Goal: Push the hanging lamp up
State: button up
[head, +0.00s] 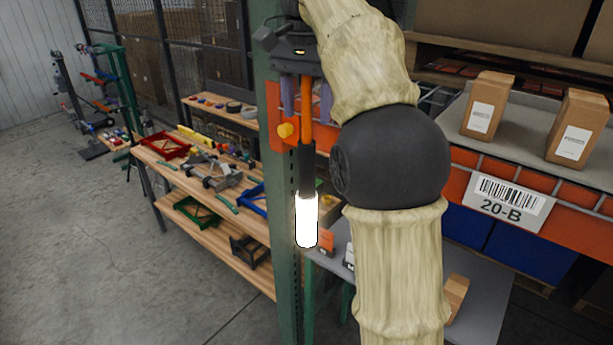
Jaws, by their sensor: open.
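The hanging lamp (306,220) is upright beside a green post, a glowing white tube under a black sleeve and an orange stem. My gripper (306,115) is above the glowing tube, pointing down. Its two purple fingers are apart, one on each side of the orange stem in the picture. I cannot tell whether the fingers touch the stem or only stand in front of or behind it. My arm hides what is right of the lamp's upper part.
The green post (285,270) stands just left of the lamp, with an orange bracket (275,110) and a yellow knob (286,130). A wooden workbench (175,150) with trays and tools is at left. A rack shelf (530,125) with boxes is at right.

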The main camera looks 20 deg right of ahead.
aim_at(307, 165)
notch_tip(307, 165, down, 12)
jog(key=shift+f+b, duration=0.1)
jog(key=shift+b, duration=0.55)
jog(key=shift+s, duration=0.1)
grip_shut()
